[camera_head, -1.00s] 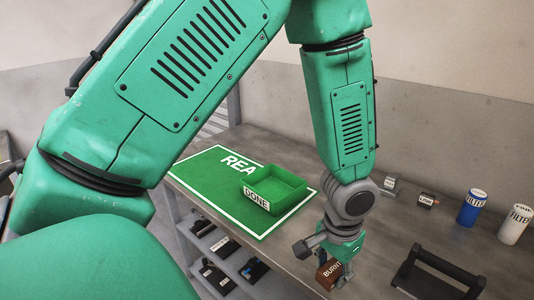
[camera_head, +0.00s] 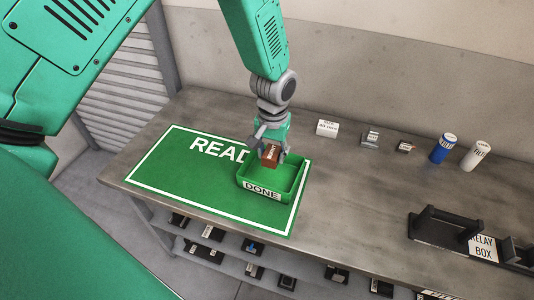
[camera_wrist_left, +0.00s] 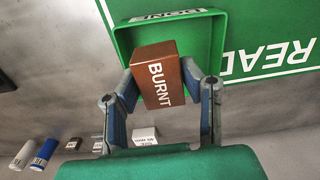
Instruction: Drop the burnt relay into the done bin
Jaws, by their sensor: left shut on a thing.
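My left gripper (camera_head: 267,146) is shut on the burnt relay (camera_head: 270,155), a small brown block. In the left wrist view the relay (camera_wrist_left: 157,75) shows the word BURNT, with the gripper's fingers (camera_wrist_left: 160,92) on either side of it. The green done bin (camera_head: 262,191), a shallow open tray labelled DONE, stands on the right part of a green READY mat. The relay appears over the bin, towards its back side; its exact height cannot be told. The bin (camera_wrist_left: 215,30) lies behind the relay in the wrist view. No right gripper is seen.
The green mat (camera_head: 170,165) lies on a grey bench. A white block (camera_head: 327,128), small parts (camera_head: 370,138), a blue filter (camera_head: 443,148) and a white filter (camera_head: 475,156) stand along the back. A black-handled relay box (camera_head: 450,230) is at the right.

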